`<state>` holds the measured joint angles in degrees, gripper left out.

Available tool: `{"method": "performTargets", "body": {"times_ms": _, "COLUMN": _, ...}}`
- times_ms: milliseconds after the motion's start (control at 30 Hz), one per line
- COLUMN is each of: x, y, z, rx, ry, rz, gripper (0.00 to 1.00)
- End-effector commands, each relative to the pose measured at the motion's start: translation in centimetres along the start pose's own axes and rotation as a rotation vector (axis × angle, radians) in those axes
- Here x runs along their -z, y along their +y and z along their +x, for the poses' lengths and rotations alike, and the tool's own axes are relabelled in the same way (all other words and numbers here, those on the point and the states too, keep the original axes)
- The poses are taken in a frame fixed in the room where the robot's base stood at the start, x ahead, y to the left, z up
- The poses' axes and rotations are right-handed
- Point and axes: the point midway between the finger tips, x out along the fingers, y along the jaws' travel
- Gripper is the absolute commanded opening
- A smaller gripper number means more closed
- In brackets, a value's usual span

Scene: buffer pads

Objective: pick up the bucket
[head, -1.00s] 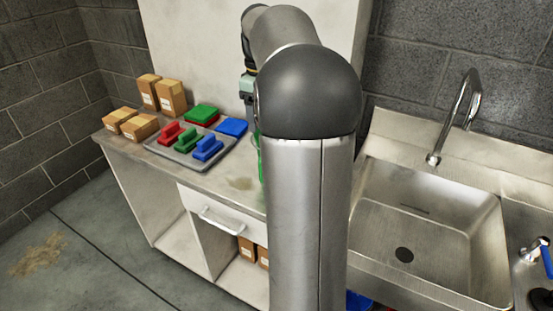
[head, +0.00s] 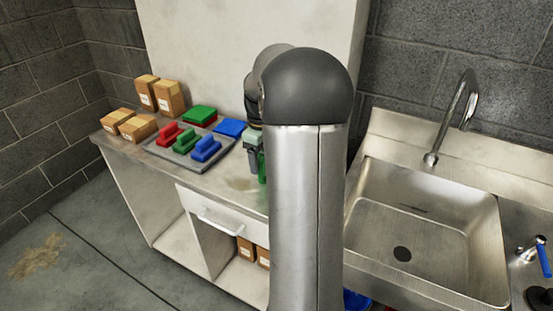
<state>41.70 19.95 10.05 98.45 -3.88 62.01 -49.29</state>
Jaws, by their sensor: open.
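A green object (head: 262,168), which looks like the side of a bucket, stands on the counter. My arm hides most of it, so its handle and full shape do not show. My gripper (head: 254,161) is partly in view just left of my arm, low over the counter and close to the green object. Its jaws are open. I cannot tell whether they touch the green object or reach around it.
A grey tray (head: 171,155) holds red, green and blue handled pads. Green and blue pads (head: 230,128) lie behind it. Several cardboard boxes (head: 169,97) stand at the counter's left end. A steel sink (head: 450,240) with a faucet is at right. A blue item (head: 355,300) shows low beside my arm.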

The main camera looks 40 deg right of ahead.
Motion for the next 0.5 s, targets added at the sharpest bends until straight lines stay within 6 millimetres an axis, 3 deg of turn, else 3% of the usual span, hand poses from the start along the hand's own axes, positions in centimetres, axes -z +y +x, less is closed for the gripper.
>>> {"method": "performTargets", "body": {"times_ms": 200, "x": 0.01, "y": 0.01, "z": 0.07, "rx": -0.001, "ry": 0.001, "rz": 0.0, "gripper": 0.7}}
{"method": "performTargets", "body": {"times_ms": 433, "x": 0.01, "y": 0.01, "z": 0.05, "rx": -0.001, "ry": 0.001, "rz": 0.001, "gripper": 0.06}}
{"method": "performTargets", "body": {"times_ms": 467, "x": 0.02, "y": 0.0, "z": 0.04, "rx": -0.001, "ry": 0.001, "rz": 0.001, "gripper": 0.0}}
{"method": "performTargets", "body": {"times_ms": 500, "x": 0.06, "y": 0.07, "z": -0.12, "rx": -0.004, "ry": 0.003, "rz": 0.0, "gripper": 0.0}}
